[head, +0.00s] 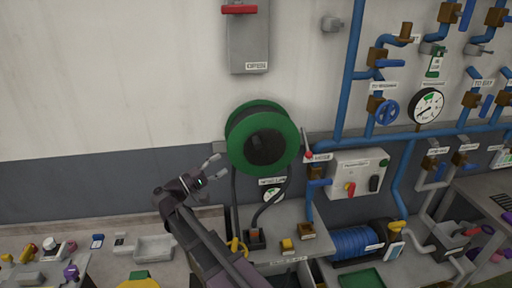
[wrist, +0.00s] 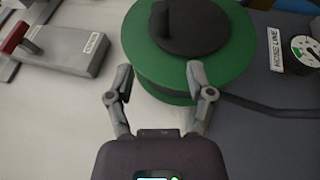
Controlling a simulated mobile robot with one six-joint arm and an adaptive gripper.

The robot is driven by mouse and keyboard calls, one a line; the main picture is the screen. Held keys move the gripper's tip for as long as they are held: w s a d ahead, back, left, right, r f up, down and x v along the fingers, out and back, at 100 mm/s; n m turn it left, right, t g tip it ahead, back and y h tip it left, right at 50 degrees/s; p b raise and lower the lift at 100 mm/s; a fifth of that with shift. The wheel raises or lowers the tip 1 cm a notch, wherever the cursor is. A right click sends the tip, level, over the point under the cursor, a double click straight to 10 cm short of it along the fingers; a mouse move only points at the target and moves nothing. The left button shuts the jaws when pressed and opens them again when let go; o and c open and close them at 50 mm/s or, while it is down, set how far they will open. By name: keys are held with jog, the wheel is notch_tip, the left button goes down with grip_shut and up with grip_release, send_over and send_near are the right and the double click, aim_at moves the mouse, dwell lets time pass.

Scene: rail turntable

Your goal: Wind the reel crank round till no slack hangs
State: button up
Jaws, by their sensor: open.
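The green hose reel (head: 288,142) is mounted on the wall, with a dark round hub and crank (head: 264,148) on its front. In the wrist view the reel (wrist: 232,62) fills the top, and a dark crank knob (wrist: 160,22) stands up from the hub. Dark hose (head: 235,205) hangs below the reel in a loop down toward the bench. My gripper (head: 218,170) is just left of the reel. In the wrist view my gripper (wrist: 160,76) is open and empty, its fingertips near the reel's rim; contact is unclear.
A grey box with a red lever (head: 248,45) is above the reel. Blue pipes (head: 352,80), a gauge (head: 427,106) and a control box (head: 358,172) are to the right. A bench (head: 295,222) with small blocks stands below. The wall left of the reel is clear.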

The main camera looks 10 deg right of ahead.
aim_at(256, 144)
jog(key=shift+d, duration=0.1)
jog(key=shift+p+x, duration=1.65)
jog(key=shift+x, duration=5.2)
grip_shut()
